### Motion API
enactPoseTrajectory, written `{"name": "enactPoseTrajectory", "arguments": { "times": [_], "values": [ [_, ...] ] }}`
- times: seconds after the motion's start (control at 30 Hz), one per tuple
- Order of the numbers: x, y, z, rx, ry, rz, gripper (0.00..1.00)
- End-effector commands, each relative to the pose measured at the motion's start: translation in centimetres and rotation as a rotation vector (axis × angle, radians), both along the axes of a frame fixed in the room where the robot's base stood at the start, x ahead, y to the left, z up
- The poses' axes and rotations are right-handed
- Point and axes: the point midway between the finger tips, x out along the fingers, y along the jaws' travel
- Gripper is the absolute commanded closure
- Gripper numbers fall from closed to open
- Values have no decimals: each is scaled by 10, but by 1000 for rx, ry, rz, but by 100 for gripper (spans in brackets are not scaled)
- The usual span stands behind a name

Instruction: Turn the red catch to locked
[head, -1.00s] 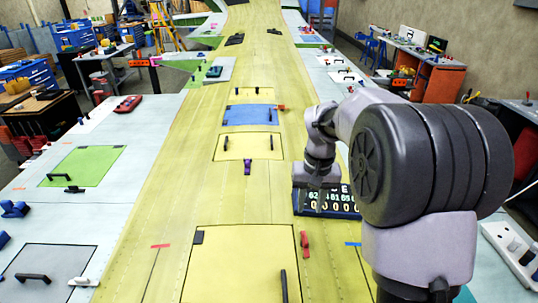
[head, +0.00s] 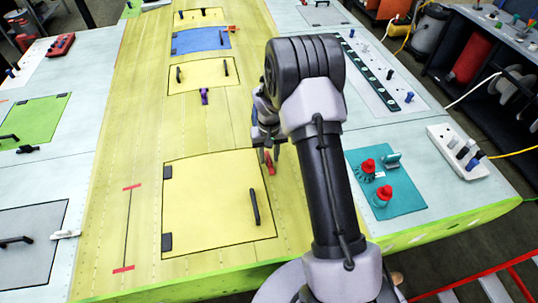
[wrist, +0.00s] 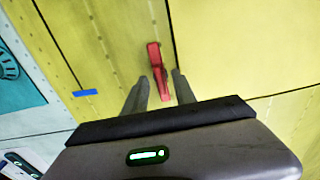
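The red catch (head: 268,164) sits on the yellow wing skin at the right edge of the large yellow hatch (head: 212,208). In the wrist view the red catch (wrist: 154,56) points up the picture, with its lower end between the fingertips. My gripper (head: 265,145) is right at the catch in the head view, its tips partly hidden by the arm. In the wrist view my gripper (wrist: 161,75) is open, with one finger on each side of the catch. A gap shows beside the catch; I cannot tell the height above it.
A black handle (head: 254,206) stands on the large hatch. A purple catch (head: 204,96) sits by a smaller yellow hatch farther off. A teal plate (head: 400,210) with red-topped parts lies right of my arm. The skin around the red catch is clear.

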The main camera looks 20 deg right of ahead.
Motion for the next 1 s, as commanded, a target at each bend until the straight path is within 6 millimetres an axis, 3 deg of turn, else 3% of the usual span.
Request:
{"name": "enactPoseTrajectory", "arguments": {
  "times": [0.27,0.47,1.0],
  "values": [
    [0,0,-2,0,-1,0,67],
    [0,0,-2,0,-1,0,100],
    [1,0,-5,-1,-3,-98,100]
  ]
}}
